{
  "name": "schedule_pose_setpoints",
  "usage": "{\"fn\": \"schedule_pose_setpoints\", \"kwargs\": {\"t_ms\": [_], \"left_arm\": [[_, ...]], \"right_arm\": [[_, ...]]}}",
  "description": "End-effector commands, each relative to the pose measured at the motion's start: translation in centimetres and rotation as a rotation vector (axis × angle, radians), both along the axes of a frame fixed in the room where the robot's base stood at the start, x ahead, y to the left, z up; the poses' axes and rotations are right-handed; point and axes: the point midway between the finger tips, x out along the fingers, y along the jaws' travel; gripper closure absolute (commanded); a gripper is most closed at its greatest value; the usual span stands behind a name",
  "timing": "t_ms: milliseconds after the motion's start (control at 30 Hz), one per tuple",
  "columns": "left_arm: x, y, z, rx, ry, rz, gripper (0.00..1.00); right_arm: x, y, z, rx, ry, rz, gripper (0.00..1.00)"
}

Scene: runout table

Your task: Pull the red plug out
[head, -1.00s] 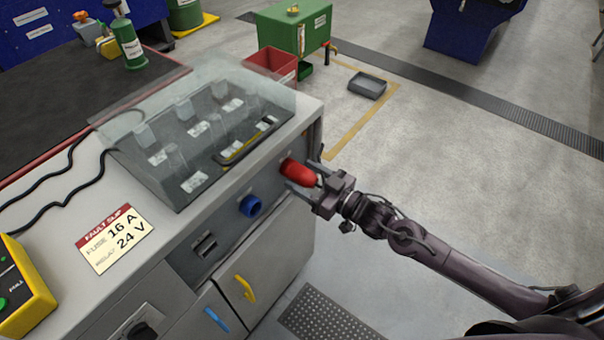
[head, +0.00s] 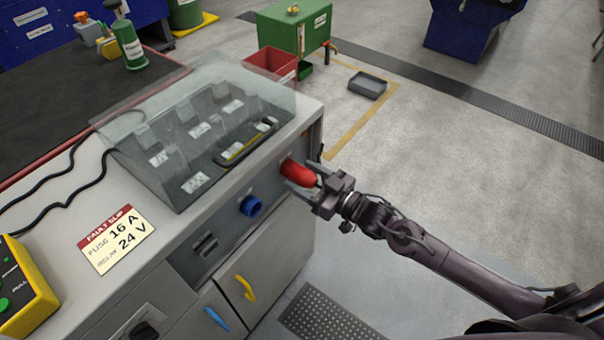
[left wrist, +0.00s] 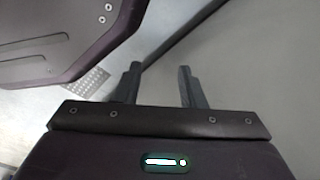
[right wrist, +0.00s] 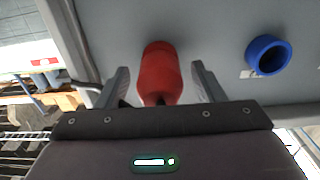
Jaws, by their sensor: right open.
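The red plug (head: 298,173) sits at the right end of the grey cabinet's front panel. My right gripper (head: 305,177) is at the plug with one finger on each side. In the right wrist view the plug (right wrist: 160,73) stands between the open fingers (right wrist: 160,85), with a visible gap on both sides. Whether the plug is still seated in its socket is hard to tell, as its far end meets the panel. My left gripper (left wrist: 158,85) shows only in the left wrist view; its fingers are apart with nothing between them, close to a grey surface.
A blue round socket (head: 251,206) is on the panel left of the plug. A clear cover (head: 200,115) stands over the sloped panel above. A yellow handle (head: 245,287) and a blue handle (head: 217,319) stick out below.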

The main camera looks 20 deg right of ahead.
Motion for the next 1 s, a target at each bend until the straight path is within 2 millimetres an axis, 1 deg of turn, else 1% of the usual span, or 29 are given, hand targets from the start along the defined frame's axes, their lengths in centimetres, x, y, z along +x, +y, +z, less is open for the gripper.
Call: {"fn": "schedule_pose_setpoints", "kwargs": {"t_ms": [100,333,767,800,1000], "left_arm": [[0.1,-0.01,0.37,0.0,-0.001,0.0,0.64],[0.17,-0.05,0.34,0.0,-0.002,0.0,0.64],[0.2,-0.07,0.34,-0.001,-0.002,0.0,0.64],[0.2,-0.07,0.35,-0.001,-0.002,0.0,0.64],[0.21,-0.06,0.71,-0.001,-0.002,0.0,0.64]], "right_arm": [[-0.01,0.01,0.09,0.001,0.001,0.0,0.38],[-0.01,-0.01,0.0,0.0,0.0,0.0,0.38],[0.0,-0.01,0.0,0.0,0.0,0.0,0.94],[0.03,-0.02,0.08,0.001,-0.002,0.0,0.97],[-0.31,-0.3,0.14,0.0,0.0,-0.001,0.97]]}}
